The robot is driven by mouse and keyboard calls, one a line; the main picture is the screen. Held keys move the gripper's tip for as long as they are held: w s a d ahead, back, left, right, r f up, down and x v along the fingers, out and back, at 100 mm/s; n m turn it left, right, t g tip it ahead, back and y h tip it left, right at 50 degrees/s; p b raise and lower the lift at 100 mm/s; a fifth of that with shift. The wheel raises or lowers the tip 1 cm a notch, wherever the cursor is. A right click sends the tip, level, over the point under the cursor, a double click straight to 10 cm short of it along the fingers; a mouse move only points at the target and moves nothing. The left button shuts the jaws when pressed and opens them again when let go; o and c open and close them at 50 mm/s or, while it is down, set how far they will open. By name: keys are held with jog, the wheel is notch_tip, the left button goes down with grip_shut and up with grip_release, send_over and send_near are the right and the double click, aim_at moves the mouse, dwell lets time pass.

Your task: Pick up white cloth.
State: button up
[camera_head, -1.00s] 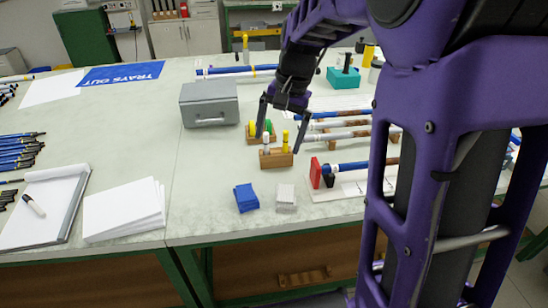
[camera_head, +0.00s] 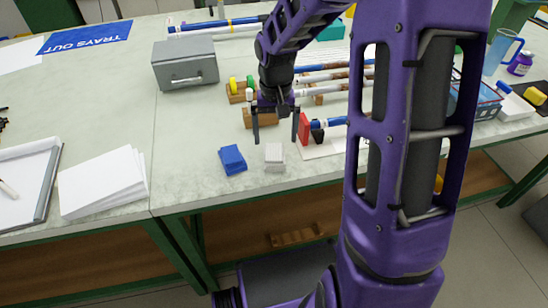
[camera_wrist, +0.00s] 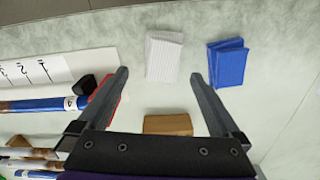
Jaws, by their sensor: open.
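The white cloth (camera_head: 275,156) is a small folded stack lying on the pale table near its front edge. In the wrist view the white cloth (camera_wrist: 164,56) lies flat, beyond and between my fingertips, with faint stripes. My gripper (camera_head: 275,128) is open and empty, above the table and just behind the cloth in the head view. In the wrist view the two fingers of my gripper (camera_wrist: 160,74) are spread wide, with the cloth nearer the middle than either side. Nothing covers the cloth.
A folded blue cloth (camera_head: 232,159) lies just left of the white one. A wooden block (camera_wrist: 168,125) sits under my gripper. A red and a black piece (camera_head: 304,130) stand close to the right, beside several rods. The table's front edge is near.

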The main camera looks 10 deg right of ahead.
aim_at(274, 151)
jog(key=shift+s+a+f+b, duration=0.15)
jog(key=shift+f+b, duration=0.2)
jog(key=shift+f, duration=1.15)
jog(key=shift+w+a+f+b, duration=0.1)
jog(key=shift+f+b, duration=0.2)
jog(key=shift+f, duration=1.15)
jog(key=c, duration=1.3)
